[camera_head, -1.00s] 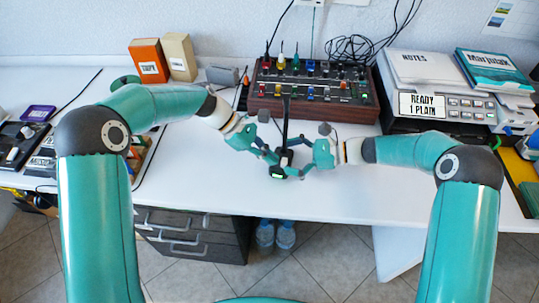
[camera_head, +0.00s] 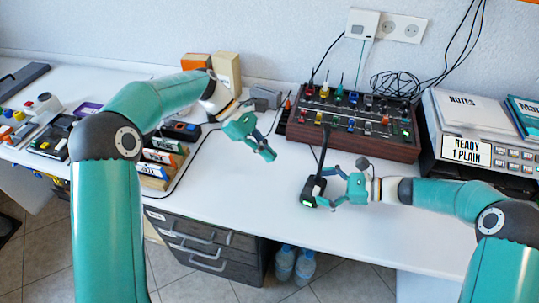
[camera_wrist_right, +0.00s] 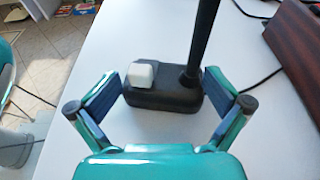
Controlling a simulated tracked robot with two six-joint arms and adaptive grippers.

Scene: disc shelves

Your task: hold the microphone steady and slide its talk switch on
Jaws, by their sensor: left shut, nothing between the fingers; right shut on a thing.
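The desk microphone has a black base (camera_head: 312,190) with a small green patch on its front side and a thin black stem (camera_head: 322,150) rising from it. In the right wrist view the base (camera_wrist_right: 165,98) carries a pale, block-shaped switch (camera_wrist_right: 142,74) beside the stem. My right gripper (camera_head: 330,189) is shut on the base, one finger on each side; its fingers also show in the right wrist view (camera_wrist_right: 163,92). The base stands on the desk. My left gripper (camera_head: 267,153) is shut and empty, apart from the microphone, to its left and farther back.
A wood-sided mixer (camera_head: 355,125) with coloured knobs stands behind the microphone. A grey device labelled READY 1 PLAIN (camera_head: 480,150) is at the right. A labelled disc rack (camera_head: 160,160) stands at the left. The white desk (camera_head: 240,205) is clear in front of my left gripper.

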